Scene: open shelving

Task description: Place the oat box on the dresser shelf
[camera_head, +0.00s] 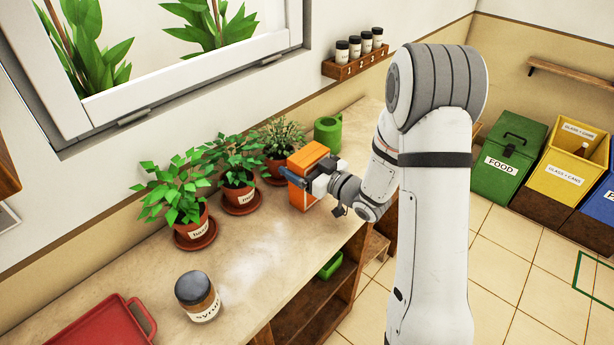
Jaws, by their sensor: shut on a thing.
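The oat box is most likely the orange box (309,157), upright above the counter near the potted plants; its label does not show. My gripper (296,179) is shut on it, coming in from the right. I cannot tell whether the box touches the counter. The dresser (345,275) is the wooden unit with a light top (255,262) and open shelves below its front edge. A green item (330,264) lies on a shelf inside it. My arm hides part of the unit's far right end.
Several potted herbs, one a basil pot (192,230), line the wall behind the box. A green watering can (327,133) stands behind it. A syrup jar (197,296) and red tray (103,328) are nearer. Bins (507,158) stand at right; floor between is clear.

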